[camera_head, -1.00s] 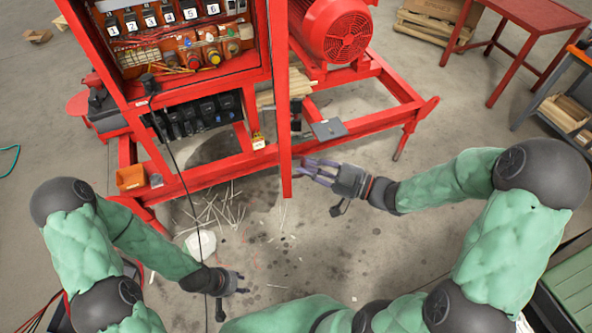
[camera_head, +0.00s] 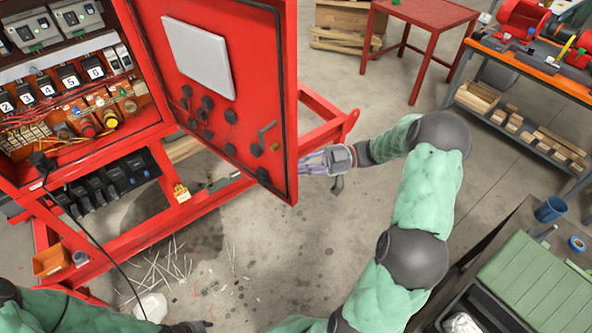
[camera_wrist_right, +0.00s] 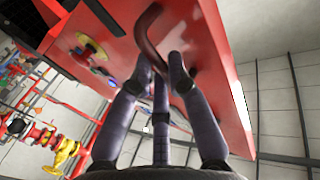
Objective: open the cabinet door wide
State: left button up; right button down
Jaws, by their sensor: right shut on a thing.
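The red cabinet door (camera_head: 235,85) stands open, hinged at the right side of the red cabinet (camera_head: 150,143). Its inner face shows, with a white panel, dark knobs and a latch. My right gripper (camera_head: 318,165) is at the door's free edge, on its outer side, with the fingers partly hidden by the door. In the right wrist view, the fingers of my right gripper (camera_wrist_right: 160,75) are closed around the curved dark handle (camera_wrist_right: 148,38) on the door's outer face (camera_wrist_right: 205,60). My left gripper (camera_head: 203,327) is at the bottom edge, mostly cut off.
The red skid frame (camera_head: 335,120) runs behind the door. A red table (camera_head: 425,12) and an orange-topped workbench (camera_head: 530,65) stand at the back right. A green-lidded case (camera_head: 540,275) is at the lower right.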

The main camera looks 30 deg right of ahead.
pick_arm(q)
jog(key=shift+d, duration=0.1)
pick_arm(e)
jog(key=shift+w+d+r, duration=0.2)
jog(key=shift+w+r, duration=0.05)
jog(key=shift+w, duration=0.2)
jog(key=c, duration=1.4)
grip_release()
jog(key=shift+c, duration=0.2)
jog(key=shift+o, duration=1.3)
jog(key=shift+w+a+f, duration=0.1)
jog(key=shift+w+a, duration=0.15)
jog(key=shift+w, duration=0.1)
pick_arm(q)
jog(key=shift+w+f, duration=0.1)
jog(key=shift+w, duration=0.2)
pick_arm(e)
jog(key=shift+f, duration=0.15)
pick_arm(q)
jog(key=shift+a, duration=0.2)
